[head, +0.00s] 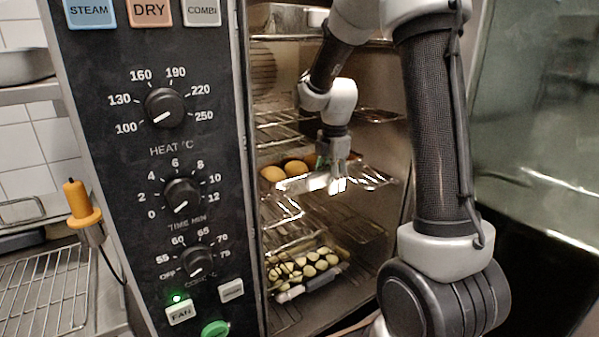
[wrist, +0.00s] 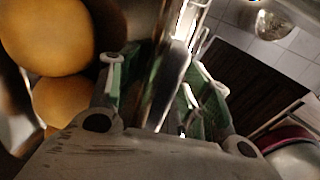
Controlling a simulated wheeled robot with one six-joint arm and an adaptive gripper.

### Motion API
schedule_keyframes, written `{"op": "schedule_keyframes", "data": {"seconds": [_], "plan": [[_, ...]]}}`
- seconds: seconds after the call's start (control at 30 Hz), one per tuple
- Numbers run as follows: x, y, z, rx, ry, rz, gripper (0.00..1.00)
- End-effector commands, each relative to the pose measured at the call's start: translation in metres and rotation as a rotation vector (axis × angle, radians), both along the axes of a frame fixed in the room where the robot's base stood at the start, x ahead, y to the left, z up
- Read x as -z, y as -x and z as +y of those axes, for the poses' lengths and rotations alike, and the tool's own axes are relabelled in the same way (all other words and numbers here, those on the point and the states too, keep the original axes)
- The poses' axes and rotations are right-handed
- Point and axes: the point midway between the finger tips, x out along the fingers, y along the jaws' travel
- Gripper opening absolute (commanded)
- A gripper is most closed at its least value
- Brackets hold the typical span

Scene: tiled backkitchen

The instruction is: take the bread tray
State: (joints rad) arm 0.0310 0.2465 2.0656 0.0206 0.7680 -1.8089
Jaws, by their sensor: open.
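The bread tray (head: 296,185) sits on a rack inside the open oven, with golden round rolls (head: 284,171) on it. The rolls also show large at the left of the wrist view (wrist: 45,35). My gripper (head: 332,184) is inside the oven at the tray's front edge, right of the rolls. In the wrist view its green-padded fingers (wrist: 162,75) are apart, with a metal bar (wrist: 172,75), seemingly the tray's front rim or handle, between them. I cannot tell whether either finger touches it. My gripper and arm hide part of the tray.
A lower tray with sliced pieces (head: 303,268) sits below, with wire racks (head: 335,217) between. The control panel (head: 170,150) stands left of the opening. A glass door (head: 535,120) is at the right. Another wire rack (head: 45,290) lies at the lower left.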

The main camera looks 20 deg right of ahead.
Motion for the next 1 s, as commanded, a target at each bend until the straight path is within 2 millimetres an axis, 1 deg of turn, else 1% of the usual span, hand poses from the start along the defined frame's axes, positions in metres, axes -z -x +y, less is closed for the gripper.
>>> {"op": "schedule_keyframes", "data": {"seconds": [0.17, 0.2, 0.27, 0.3, 0.43, 0.47, 0.83, 1.0], "plan": [[0.0002, -0.0002, -0.0002, 0.0, 0.0, -0.001, 0.49], [0.0001, -0.0002, -0.0001, 0.0, 0.0, -0.001, 0.45], [0.0, -0.0002, -0.0001, 0.0, 0.0, -0.001, 0.34], [0.0, -0.0003, 0.0, 0.0, 0.0, -0.001, 0.27], [0.0, -0.0002, 0.0, 0.0, 0.0, -0.001, 0.03], [0.0, -0.0002, 0.0001, 0.0, 0.0, -0.001, 0.0], [-0.0009, -0.0007, 0.0005, 0.0, 0.0, -0.002, 0.0], [-0.0058, -0.002, 0.0039, 0.0, 0.0, -0.004, 0.0]]}}
